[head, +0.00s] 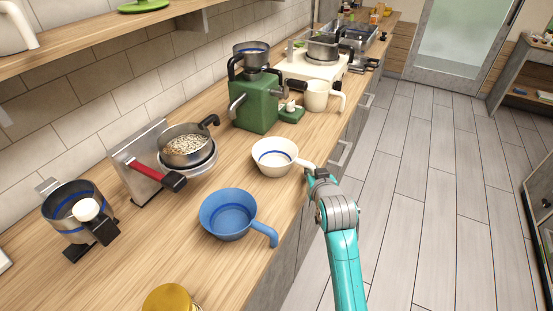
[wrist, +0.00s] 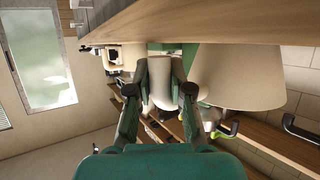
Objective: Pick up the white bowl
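The white bowl (head: 272,160) has a blue line inside and a handle pointing right toward the counter's front edge. It looks upright on or just over the wooden counter; I cannot tell whether there is a gap beneath it. My gripper (head: 312,174) is at the end of this handle, beside the bowl. In the wrist view, the fingers of my gripper (wrist: 161,85) are drawn in on both sides of the pale handle, with the white bowl (wrist: 240,78) large at the right. The fingers look closed on the handle. The fingertips are partly hidden in the head view.
A blue bowl with a handle (head: 228,214) stands just nearer on the counter (head: 150,235). A pan of grains (head: 186,146), a green grinder (head: 256,100) and a cream mug (head: 317,95) stand around and behind. The floor (head: 420,200) at right is clear.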

